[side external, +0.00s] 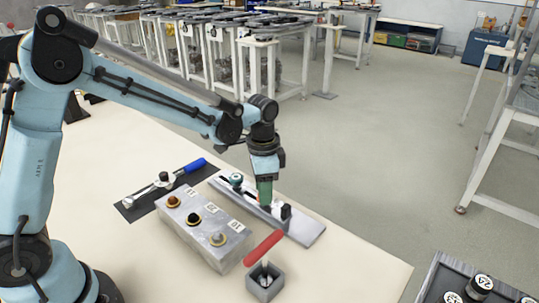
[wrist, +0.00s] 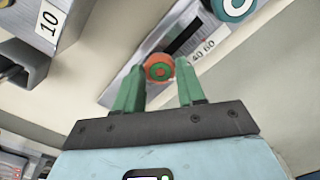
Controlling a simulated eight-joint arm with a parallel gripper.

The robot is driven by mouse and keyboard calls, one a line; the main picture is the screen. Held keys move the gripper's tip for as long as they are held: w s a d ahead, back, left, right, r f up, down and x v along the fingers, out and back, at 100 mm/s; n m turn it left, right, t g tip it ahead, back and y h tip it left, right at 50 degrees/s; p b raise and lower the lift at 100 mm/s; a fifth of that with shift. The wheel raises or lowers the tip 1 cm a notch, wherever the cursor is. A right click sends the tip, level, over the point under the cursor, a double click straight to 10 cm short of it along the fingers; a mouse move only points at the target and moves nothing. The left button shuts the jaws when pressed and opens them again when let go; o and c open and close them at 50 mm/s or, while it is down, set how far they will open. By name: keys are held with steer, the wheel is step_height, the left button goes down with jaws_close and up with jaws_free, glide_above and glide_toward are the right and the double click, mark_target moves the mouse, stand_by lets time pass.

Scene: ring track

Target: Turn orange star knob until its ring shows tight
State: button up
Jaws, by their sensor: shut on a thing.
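The orange knob (wrist: 159,68) sits between my fingertips at the edge of a metal plate in the wrist view. My gripper (wrist: 160,78) has green fingers shut on the knob. In the side view my gripper (side external: 265,194) points down over the long metal plate (side external: 305,232), and its fingers hide most of the knob. The plate (wrist: 130,85) carries a dark slot and a scale marked 40 and 60.
A teal knob (side external: 236,179) and a black part (side external: 286,212) stand on the plate either side of my gripper. In front is a metal block (side external: 205,235) with several knobs. A red handle (side external: 263,247) rises from a grey box. A blue-handled tool (side external: 190,167) lies on a dark mat.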

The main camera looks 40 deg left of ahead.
steer(key=shift+r, duration=0.1)
stand_by(0.3)
steer(key=o, duration=1.1)
steer(key=shift+c, duration=0.2)
step_height(320, 180, up, 12)
steer(key=s+a+f+n+t, duration=0.1)
steer(key=s+a+n+t, duration=0.1)
steer(key=s, duration=0.4)
steer(key=s+a+f+n+t, duration=0.1)
steer(key=s+a+n+t, duration=0.2)
steer(key=s+n+t, duration=0.2)
steer(key=shift+s+a+f+n, duration=0.2)
steer(key=shift+s+f+n, duration=0.1)
steer(key=shift+s, duration=0.95)
